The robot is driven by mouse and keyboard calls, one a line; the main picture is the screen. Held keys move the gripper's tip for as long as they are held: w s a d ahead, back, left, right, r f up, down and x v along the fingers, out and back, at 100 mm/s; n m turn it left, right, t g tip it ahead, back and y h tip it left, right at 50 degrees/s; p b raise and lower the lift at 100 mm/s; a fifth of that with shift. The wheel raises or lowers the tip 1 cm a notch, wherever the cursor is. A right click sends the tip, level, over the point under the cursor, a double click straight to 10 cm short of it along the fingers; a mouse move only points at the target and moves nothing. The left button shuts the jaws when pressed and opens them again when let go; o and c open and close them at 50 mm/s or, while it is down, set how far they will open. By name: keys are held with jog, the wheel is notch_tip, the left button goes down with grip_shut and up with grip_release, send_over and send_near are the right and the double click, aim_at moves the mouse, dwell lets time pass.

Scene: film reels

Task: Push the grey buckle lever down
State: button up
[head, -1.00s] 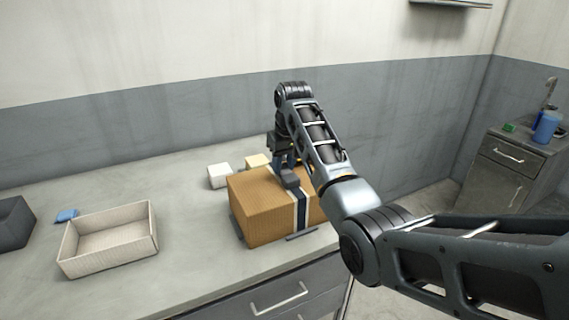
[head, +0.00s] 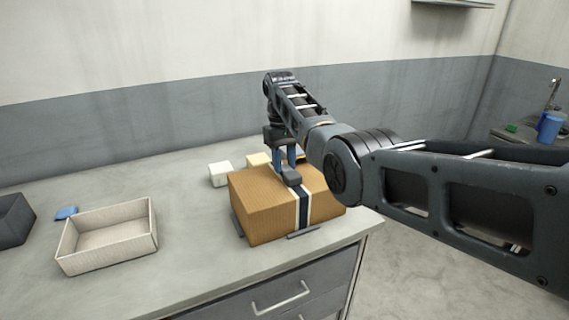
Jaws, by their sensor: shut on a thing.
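A brown box (head: 262,208) stands on the bench with a dark blue and white strap (head: 304,208) around it. The grey buckle (head: 292,177) sits on top of the box, on the strap. My gripper (head: 286,165) points down at the buckle from above, its blue fingers shut on the grey buckle lever. The lever itself is mostly hidden by the fingers, and its exact angle cannot be told.
An empty beige tray (head: 108,258) stands to the left, with a small blue block (head: 66,213) and a dark bin (head: 12,220) beyond it. A white block (head: 220,174) and a cream block (head: 258,160) lie behind the box. The bench between tray and box is clear.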

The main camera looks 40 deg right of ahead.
dwell(0.3)
jog(key=o, duration=1.1)
jog(key=shift+c, duration=0.2)
jog(key=shift+w+d+r+b, duration=0.15)
jog(key=shift+r+b, duration=0.1)
jog(key=shift+r, duration=1.05)
jog(key=shift+w+a+r+b, duration=0.1)
jog(key=shift+w+r+b, duration=0.1)
jog(key=shift+r, duration=1.05)
jog(key=shift+w+d+r+b, duration=0.15)
jog(key=shift+r+b, duration=0.1)
jog(key=shift+r, duration=1.05)
